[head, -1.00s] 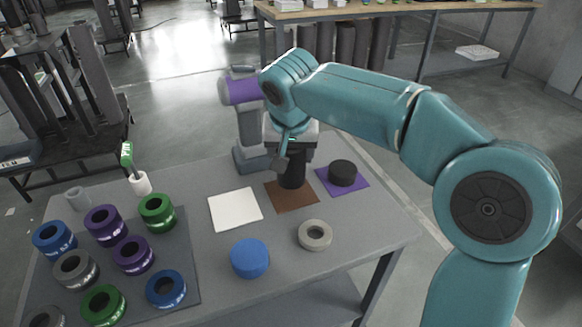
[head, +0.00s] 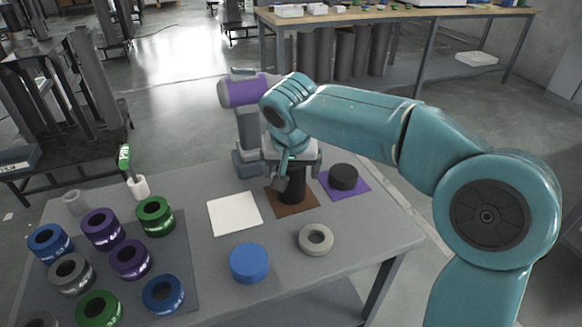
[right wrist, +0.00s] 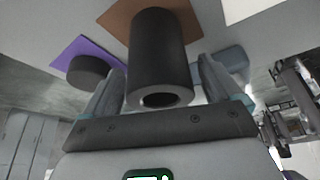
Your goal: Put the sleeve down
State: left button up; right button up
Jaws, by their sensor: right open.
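The sleeve (head: 293,188) is a black hollow cylinder standing upright on the brown square mat (head: 311,205). The right wrist view shows the sleeve (right wrist: 157,55) with its open end towards the camera and its other end at the brown mat (right wrist: 118,20). My right gripper (head: 287,168) is above and around the sleeve in the head view. In the right wrist view its fingers (right wrist: 160,88) are open, one on each side of the sleeve, with a visible gap on both sides. My left gripper is not in view.
A black disc (head: 343,177) sits on a purple mat (head: 358,189) close by. A white mat (head: 234,213), a blue disc (head: 249,263) and a grey ring (head: 316,240) lie nearer. Several coloured rings fill the left side. A grey stand with a purple cylinder (head: 243,92) rises behind.

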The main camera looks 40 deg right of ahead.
jog(key=p+v, duration=0.2)
jog(key=v, duration=1)
jog(key=shift+r+p, duration=0.2)
jog(key=shift+p, duration=0.1)
jog(key=shift+f, duration=0.1)
